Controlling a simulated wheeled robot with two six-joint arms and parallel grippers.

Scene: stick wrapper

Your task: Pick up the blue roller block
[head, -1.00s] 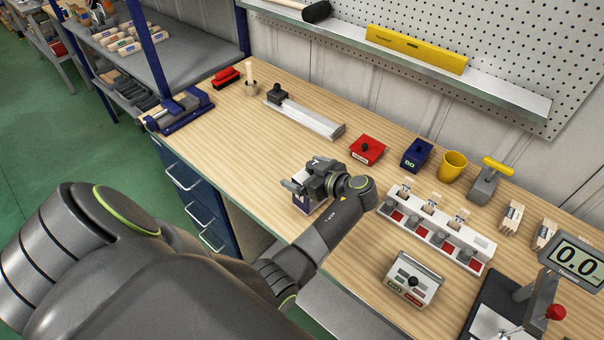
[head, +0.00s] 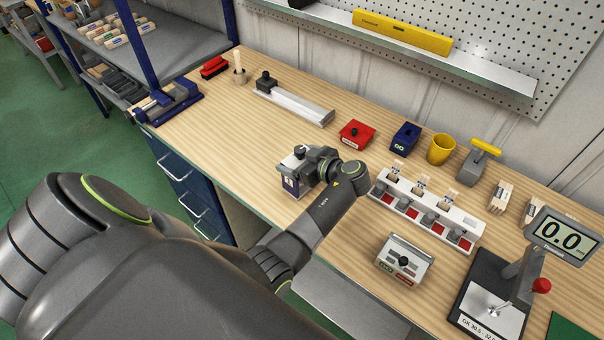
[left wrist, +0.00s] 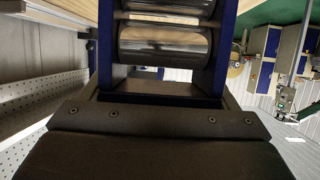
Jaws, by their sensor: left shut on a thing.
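The blue roller block (head: 290,184) is at the bench's front edge in the head view, with dark blue sides, a light top and a dark knob. My left gripper (head: 309,163) is shut on it from the right and hides part of it. In the left wrist view, shiny metal rollers (left wrist: 165,45) sit between the block's blue side plates (left wrist: 228,40), right in front of the gripper. I cannot tell whether the block's underside touches the bench. My right gripper is not in view.
A white rack (head: 425,209) with red pads stands right of the gripper on the wooden bench (head: 240,130). Behind are a red box (head: 356,134), a blue box (head: 405,137) and a yellow cup (head: 441,149). The bench left of the block is clear.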

